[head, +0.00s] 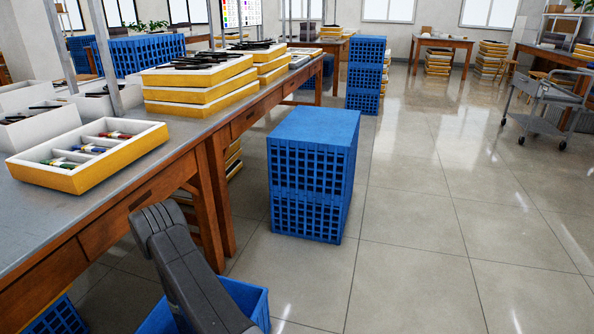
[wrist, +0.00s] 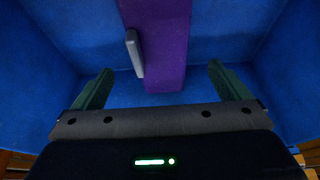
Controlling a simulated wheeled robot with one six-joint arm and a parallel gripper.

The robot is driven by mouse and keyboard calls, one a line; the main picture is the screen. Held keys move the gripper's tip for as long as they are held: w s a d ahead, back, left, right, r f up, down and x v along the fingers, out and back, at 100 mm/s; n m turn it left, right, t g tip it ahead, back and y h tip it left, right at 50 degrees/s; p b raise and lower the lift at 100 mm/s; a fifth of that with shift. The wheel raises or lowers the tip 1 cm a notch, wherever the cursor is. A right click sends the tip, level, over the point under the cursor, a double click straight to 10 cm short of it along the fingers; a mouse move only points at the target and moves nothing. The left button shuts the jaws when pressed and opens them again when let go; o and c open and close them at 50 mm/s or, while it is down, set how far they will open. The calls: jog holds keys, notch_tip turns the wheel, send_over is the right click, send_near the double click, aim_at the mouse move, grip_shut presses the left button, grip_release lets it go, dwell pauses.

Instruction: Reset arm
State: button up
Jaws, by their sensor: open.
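In the wrist view my gripper (wrist: 161,68) is open, with its two dark green fingers apart. It points into a blue bin (wrist: 60,40), whose floor and walls surround the view. A purple strip-like object (wrist: 168,35) lies in the bin and reaches in between the fingers. A small grey elongated piece (wrist: 134,53) lies at its left edge. Neither appears held. In the head view my dark grey arm (head: 185,265) shows at the bottom, in front of an open blue bin (head: 250,300). My gripper is hidden there.
A workbench (head: 100,215) runs along the left, with a yellow-sided tray (head: 110,165) of coloured eyeglass frames near its edge. Stacked blue crates (head: 313,175) stand on the floor beside it. The tiled floor (head: 450,250) to the right is clear. A grey cart (head: 548,105) stands at the far right.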

jog(key=w+p+v, duration=0.1)
jog(key=p+v, duration=0.1)
jog(key=v, duration=0.5)
jog(key=b+x, duration=0.2)
jog(key=x, duration=0.2)
jog(key=b+x, duration=0.1)
jog(key=x, duration=0.4)
jog(key=s+b+x, duration=0.1)
jog(key=b+x, duration=0.1)
jog(key=x, duration=0.2)
jog(key=shift+d+f+b, duration=0.1)
jog(key=shift+f+b, duration=0.25)
jog(key=shift+f, duration=0.05)
notch_tip(320, 180, up, 20)
jog(key=w+d+p, duration=0.1)
jog(key=p, duration=1)
jog(key=w+d+r+m+t+p, duration=0.1)
jog(key=w+d+r+m+p, duration=0.1)
jog(key=d+r, duration=0.5)
jog(key=w+d+r+m+h+p, duration=0.1)
jog(key=w+d+r+m+p, duration=0.2)
jog(key=d+r+p, duration=0.3)
jog(key=w+d+r+m+t+h+p, duration=0.1)
jog(key=w+d+r+m+p, duration=0.2)
jog(key=d+r, duration=0.6)
jog(key=shift+w+d+r+t+p, duration=0.15)
jog(key=shift+w+r+t+p, duration=0.15)
jog(key=shift+w+r+p, duration=0.7)
jog(key=shift+f, duration=0.1)
